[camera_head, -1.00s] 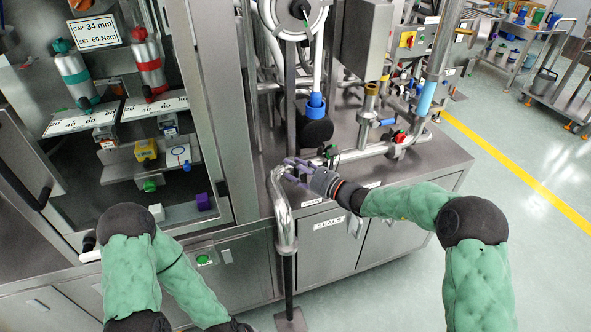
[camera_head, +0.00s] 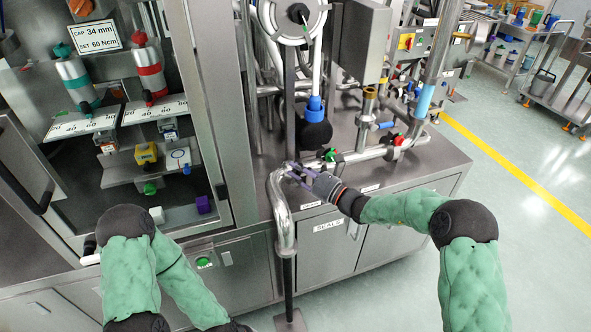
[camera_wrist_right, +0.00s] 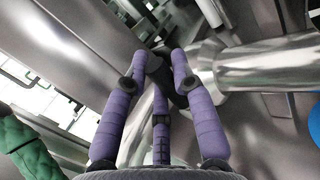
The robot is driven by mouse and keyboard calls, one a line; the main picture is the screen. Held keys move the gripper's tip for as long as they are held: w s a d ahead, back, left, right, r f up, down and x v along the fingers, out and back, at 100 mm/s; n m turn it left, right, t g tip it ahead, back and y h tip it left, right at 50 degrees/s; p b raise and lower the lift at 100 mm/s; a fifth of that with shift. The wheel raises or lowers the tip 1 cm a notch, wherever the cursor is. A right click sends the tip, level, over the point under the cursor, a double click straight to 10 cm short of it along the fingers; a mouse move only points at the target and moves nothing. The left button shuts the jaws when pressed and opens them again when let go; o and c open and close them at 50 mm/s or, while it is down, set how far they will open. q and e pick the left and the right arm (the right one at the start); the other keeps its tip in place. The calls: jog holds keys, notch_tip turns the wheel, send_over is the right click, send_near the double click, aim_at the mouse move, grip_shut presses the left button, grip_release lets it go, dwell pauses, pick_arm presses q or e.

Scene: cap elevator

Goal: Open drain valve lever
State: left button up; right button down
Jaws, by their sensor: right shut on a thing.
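My right gripper (camera_head: 297,173) is at the bend of the shiny drain pipe (camera_head: 282,210), at the front edge of the steel cabinet. In the right wrist view its purple fingers (camera_wrist_right: 163,75) close around a dark part, which I take to be the drain valve lever (camera_wrist_right: 178,92). The fingers hide most of this lever, so its angle cannot be told. Shiny pipework (camera_wrist_right: 265,65) runs right beside the fingertips. My left arm comes in at the lower left, but its gripper is outside the picture.
A valve with a green part (camera_head: 330,155) and one with a red handle (camera_head: 398,140) sit on the pipe just behind the right hand. The cabinet front (camera_head: 405,225) is below. A glazed machine with bottles (camera_head: 151,75) stands left. Open floor (camera_head: 500,170) lies right.

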jog(key=shift+w+d+f+m+t+y+p, duration=0.15)
jog(key=shift+d+m+t+p, duration=0.25)
jog(key=shift+m, duration=0.45)
jog(key=shift+w+d+f+m+t+y+p, duration=0.1)
jog(key=shift+d+m+t+p, duration=0.2)
jog(key=shift+m+t, duration=0.4)
jog(key=shift+w+d+f+m+t+y+p, duration=0.15)
jog(key=shift+d+m+t+p, duration=0.2)
jog(key=shift+m, duration=0.6)
jog(key=shift+d, duration=0.1)
